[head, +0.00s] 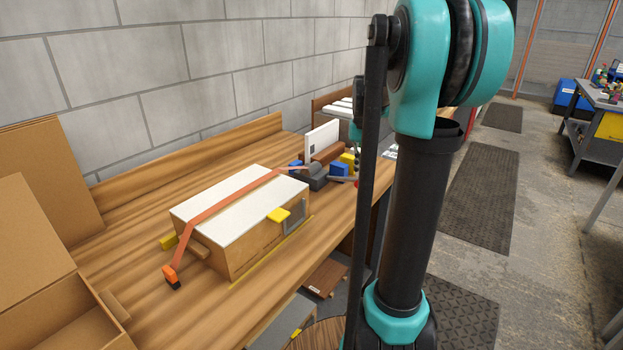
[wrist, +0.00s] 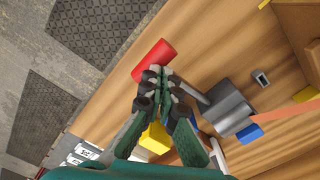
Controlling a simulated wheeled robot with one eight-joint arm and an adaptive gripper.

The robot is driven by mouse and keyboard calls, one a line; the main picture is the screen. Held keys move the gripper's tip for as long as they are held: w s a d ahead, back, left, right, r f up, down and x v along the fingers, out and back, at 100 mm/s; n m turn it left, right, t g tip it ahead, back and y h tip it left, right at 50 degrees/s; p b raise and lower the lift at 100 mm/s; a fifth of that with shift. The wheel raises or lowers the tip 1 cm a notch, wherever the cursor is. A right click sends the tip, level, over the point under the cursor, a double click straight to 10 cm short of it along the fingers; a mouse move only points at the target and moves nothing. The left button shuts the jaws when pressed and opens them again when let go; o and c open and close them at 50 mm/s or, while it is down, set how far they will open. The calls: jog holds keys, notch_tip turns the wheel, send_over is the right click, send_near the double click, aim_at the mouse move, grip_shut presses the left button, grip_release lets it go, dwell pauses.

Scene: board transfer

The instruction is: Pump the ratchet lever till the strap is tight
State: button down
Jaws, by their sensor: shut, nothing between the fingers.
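The grey ratchet (wrist: 228,108) is at the right of the wrist view and sits at the strap's far end in the head view (head: 316,178). Its lever has a red grip (wrist: 153,60), also just visible beside my arm in the head view (head: 356,182). The orange strap (head: 225,205) runs over the white-topped wooden box (head: 235,245) to an orange end hook at the near left. My gripper (wrist: 155,76) is shut and empty, its fingertips right by the red grip; I cannot tell whether they touch. My arm hides most of the gripper in the head view.
Blue and yellow blocks (wrist: 155,138) lie close to the gripper and ratchet. A white panel (head: 322,140) stands behind the ratchet. An open cardboard box (head: 45,250) is at the near left of the bench. The bench front (head: 290,270) beside the wooden box is clear.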

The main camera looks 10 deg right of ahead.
jog(key=shift+f, duration=1.4)
notch_tip(320, 180, up, 11)
dwell(0.9)
